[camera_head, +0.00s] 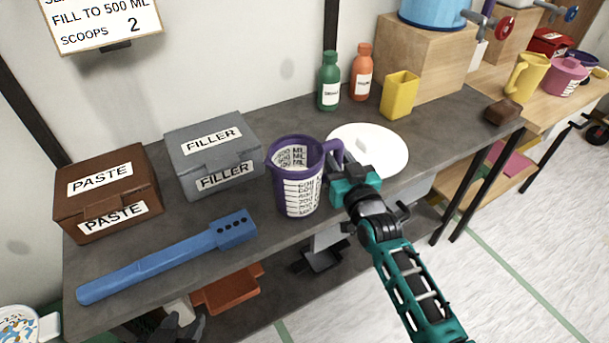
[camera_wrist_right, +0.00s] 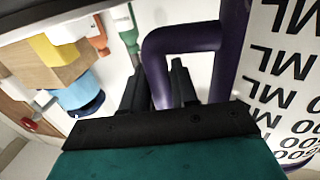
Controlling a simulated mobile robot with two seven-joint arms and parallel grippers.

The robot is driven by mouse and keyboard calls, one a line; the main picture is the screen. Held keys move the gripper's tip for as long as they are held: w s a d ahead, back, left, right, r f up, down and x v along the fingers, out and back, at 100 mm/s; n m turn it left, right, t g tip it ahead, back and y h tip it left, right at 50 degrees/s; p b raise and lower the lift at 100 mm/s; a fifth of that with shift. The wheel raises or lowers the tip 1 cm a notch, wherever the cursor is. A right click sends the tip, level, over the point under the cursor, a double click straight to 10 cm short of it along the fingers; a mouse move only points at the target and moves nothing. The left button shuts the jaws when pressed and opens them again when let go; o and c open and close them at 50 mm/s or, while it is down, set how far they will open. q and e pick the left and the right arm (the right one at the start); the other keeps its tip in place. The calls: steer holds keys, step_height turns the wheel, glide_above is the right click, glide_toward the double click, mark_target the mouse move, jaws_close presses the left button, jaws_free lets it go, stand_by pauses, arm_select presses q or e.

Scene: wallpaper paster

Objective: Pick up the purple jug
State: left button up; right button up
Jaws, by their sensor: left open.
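The purple jug (camera_head: 296,183) stands upright on the dark workbench, with white measuring marks on its side and its handle toward the right. My right gripper (camera_head: 334,172) is at this handle. In the right wrist view its two fingers (camera_wrist_right: 160,88) lie on either side of the purple handle (camera_wrist_right: 183,38), close against it, and the jug's marked wall (camera_wrist_right: 285,75) is at the right.
A grey filler box (camera_head: 215,150), a brown paste box (camera_head: 108,190) and a blue tool (camera_head: 170,258) lie left of the jug. A white plate (camera_head: 385,143) is just right of it. Green (camera_head: 328,85) and orange (camera_head: 361,75) bottles and a yellow cup (camera_head: 399,95) stand behind.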

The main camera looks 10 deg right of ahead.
jaws_close()
steer(key=shift+r, duration=0.1)
